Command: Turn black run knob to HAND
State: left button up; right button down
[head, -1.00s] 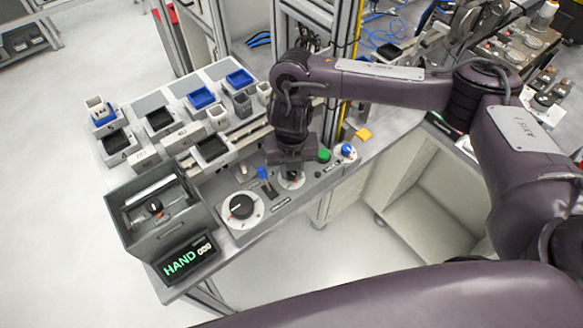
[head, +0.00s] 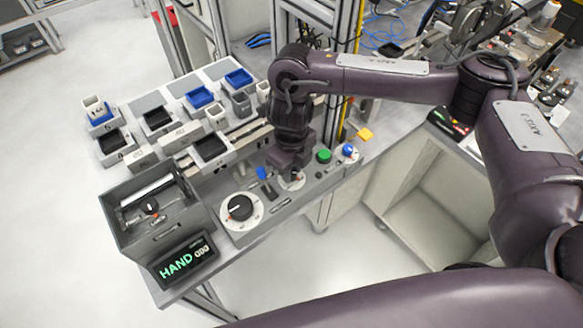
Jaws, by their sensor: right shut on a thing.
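My right gripper (head: 293,174) points down over the grey control panel and is shut on a small dark knob on a white round dial (head: 297,186). The gripper hides most of that knob, so its pointer cannot be read. A larger black knob (head: 240,207) with a white mark sits on a white dial to the left, apart from the gripper. The display (head: 183,261) at the panel's front left reads HAND in green, with digits beside it. My left gripper is not in view.
A blue switch (head: 262,174) stands just left of the gripper. A green button (head: 323,155) and a blue knob (head: 347,151) are to its right. A grey open box (head: 155,230) is at the left. Trays with blue and black inserts fill the back.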

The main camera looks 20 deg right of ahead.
dwell(0.5)
jog(key=c, duration=1.2)
grip_release()
jog(key=shift+r, duration=3.9)
jog(key=shift+f, duration=0.1)
